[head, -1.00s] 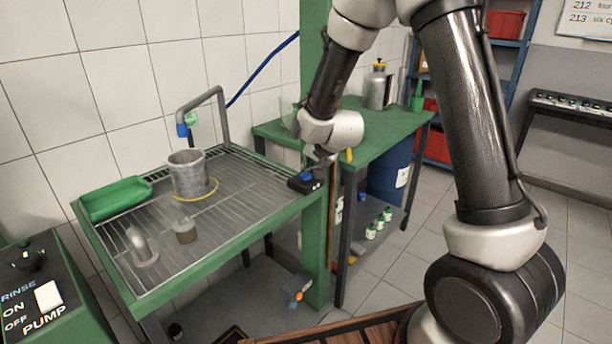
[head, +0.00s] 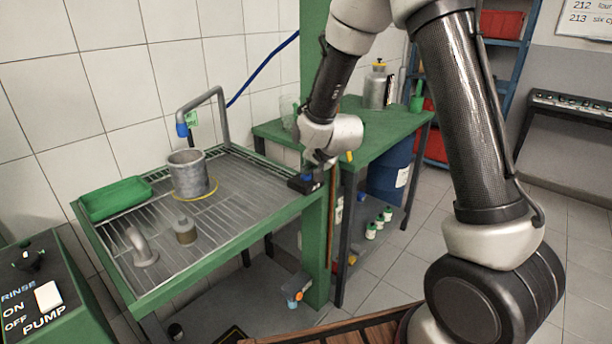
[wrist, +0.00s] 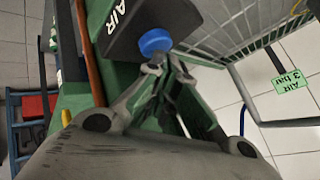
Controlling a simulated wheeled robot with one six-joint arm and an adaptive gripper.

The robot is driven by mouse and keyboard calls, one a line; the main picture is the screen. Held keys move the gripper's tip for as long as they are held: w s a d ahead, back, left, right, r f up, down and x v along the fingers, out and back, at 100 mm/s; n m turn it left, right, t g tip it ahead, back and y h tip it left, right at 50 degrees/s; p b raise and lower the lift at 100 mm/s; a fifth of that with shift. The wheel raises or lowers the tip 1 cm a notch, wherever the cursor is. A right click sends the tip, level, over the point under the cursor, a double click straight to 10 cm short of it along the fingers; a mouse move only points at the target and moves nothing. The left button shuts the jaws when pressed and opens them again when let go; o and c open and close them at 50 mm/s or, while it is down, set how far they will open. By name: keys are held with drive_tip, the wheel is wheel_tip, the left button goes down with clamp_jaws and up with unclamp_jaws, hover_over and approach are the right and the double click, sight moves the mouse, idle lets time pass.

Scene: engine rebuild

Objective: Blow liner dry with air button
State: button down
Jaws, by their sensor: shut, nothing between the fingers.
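The liner (head: 188,173) is a grey metal cylinder standing upright on the grated wash tray (head: 225,240), inside a yellow ring marking (head: 213,188). The air button (head: 306,177) is blue, on a dark box at the tray's right edge; in the wrist view the blue button (wrist: 155,42) sits beside the word AIR. My gripper (wrist: 160,62) is shut and empty, with its fingertips at the button's near side. They look very close to it or touching; I cannot tell whether it is pressed. The air nozzle (head: 183,130) hangs from a bent pipe above the liner.
A green scoop tray (head: 115,198), a bent grey pipe piece (head: 140,246) and a small grey cylinder (head: 185,230) are on the grate. A rinse and pump panel (head: 35,295) stands at lower left. A green bench (head: 270,130) is behind my gripper.

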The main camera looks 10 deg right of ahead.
sight(309, 175)
drive_tip(key=shift+f, duration=0.25)
drive_tip(key=shift+r, duration=0.15)
idle(0.4)
drive_tip(key=shift+r, duration=0.85)
drive_tip(key=shift+r, duration=1.35)
drive_tip(key=shift+d+r, duration=0.15)
drive_tip(key=shift+r, duration=1)
